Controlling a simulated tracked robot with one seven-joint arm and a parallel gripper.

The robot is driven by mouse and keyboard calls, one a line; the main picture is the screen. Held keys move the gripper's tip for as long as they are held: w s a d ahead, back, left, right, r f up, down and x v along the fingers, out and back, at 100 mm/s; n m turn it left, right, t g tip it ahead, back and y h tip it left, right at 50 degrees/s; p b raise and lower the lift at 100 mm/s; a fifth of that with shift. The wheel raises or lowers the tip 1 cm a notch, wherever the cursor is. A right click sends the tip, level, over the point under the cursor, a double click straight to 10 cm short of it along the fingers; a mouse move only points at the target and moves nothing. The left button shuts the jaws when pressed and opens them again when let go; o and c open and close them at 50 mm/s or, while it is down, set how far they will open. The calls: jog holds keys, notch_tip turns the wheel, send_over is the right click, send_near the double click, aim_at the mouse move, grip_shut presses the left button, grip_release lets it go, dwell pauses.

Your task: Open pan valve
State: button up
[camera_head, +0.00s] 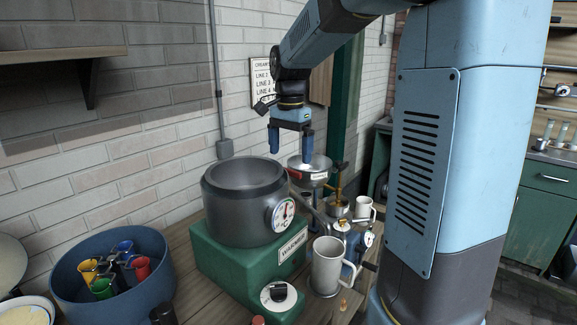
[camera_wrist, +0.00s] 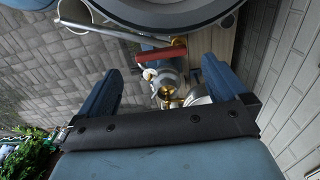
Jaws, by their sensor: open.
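A metal and brass fitting (camera_wrist: 168,85) sits just beside the lever. In the head view the shallow metal pan (camera_head: 316,166) stands behind the big pot, and a bit of the red lever (camera_head: 294,173) shows at its left side. My gripper (camera_head: 290,147) is open and empty, pointing down above the pan's left side. Its two blue fingers also show in the wrist view (camera_wrist: 162,70), apart from the lever.
A dark pot (camera_head: 243,215) on a green base (camera_head: 230,268) stands at the left front. A metal jug (camera_head: 326,265) and a brass-topped vessel (camera_head: 338,207) are close to the pan. A blue tub (camera_head: 72,294) holds coloured cups. A brick wall (camera_head: 150,110) is behind.

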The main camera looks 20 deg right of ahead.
aim_at(288, 170)
jog(key=shift+f, duration=2.4)
jog(key=shift+c, duration=0.2)
jog(key=c, duration=0.9)
jog(key=shift+a, duration=0.2)
jog(key=shift+c, duration=0.2)
jog(key=shift+d, duration=0.2)
